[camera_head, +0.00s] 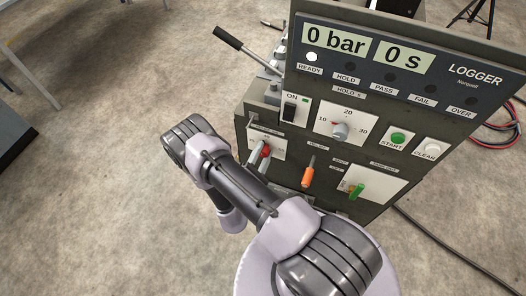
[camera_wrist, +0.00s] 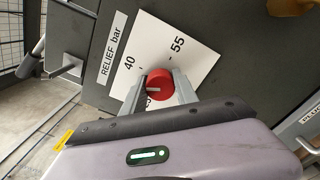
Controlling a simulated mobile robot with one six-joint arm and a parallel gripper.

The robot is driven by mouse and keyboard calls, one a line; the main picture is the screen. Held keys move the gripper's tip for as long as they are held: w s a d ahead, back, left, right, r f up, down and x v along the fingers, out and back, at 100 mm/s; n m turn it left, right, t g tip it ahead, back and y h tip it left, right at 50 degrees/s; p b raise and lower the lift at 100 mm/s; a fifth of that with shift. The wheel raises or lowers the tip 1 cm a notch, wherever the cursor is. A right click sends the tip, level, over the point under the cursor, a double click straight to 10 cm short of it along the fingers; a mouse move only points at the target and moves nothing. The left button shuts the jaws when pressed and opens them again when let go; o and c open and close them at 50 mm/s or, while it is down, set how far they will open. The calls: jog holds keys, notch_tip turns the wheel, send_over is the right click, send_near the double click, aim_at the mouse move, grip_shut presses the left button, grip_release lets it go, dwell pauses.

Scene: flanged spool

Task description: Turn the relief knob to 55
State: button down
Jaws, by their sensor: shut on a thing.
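The relief knob (camera_wrist: 160,84) is a round red knob on a white scale plate (camera_wrist: 190,58) marked RELIEF bar. The marks 40 and 55 show; a further mark is partly hidden by my gripper. A pale line shows on the knob face, but I cannot tell exactly which mark it points to. My gripper (camera_wrist: 160,88) is shut on the knob, with one grey finger on each side. In the head view the knob (camera_head: 266,149) shows as a small red spot at the panel's left, with my gripper (camera_head: 260,154) at it.
Beside the knob are an orange-handled lever (camera_head: 308,176) and a green handle (camera_head: 357,190). Above are the hold dial (camera_head: 340,131), the ON switch (camera_head: 289,108), START (camera_head: 397,139) and CLEAR (camera_head: 432,149) buttons. The display (camera_head: 365,48) reads 0 bar and 0 s.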

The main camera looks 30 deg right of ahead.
jog(key=m+p, duration=0.1)
jog(key=m, duration=0.5)
jog(key=m+p, duration=0.2)
jog(key=m, duration=0.4)
jog(key=m+p, duration=0.3)
jog(key=m, duration=0.2)
jog(key=m+p, duration=0.2)
jog(key=m, duration=0.3)
jog(key=shift+f+m+p, duration=0.1)
jog(key=shift+m+p, duration=0.3)
dwell(0.3)
jog(key=c, duration=0.9)
grip_release()
jog(key=shift+c, duration=0.2)
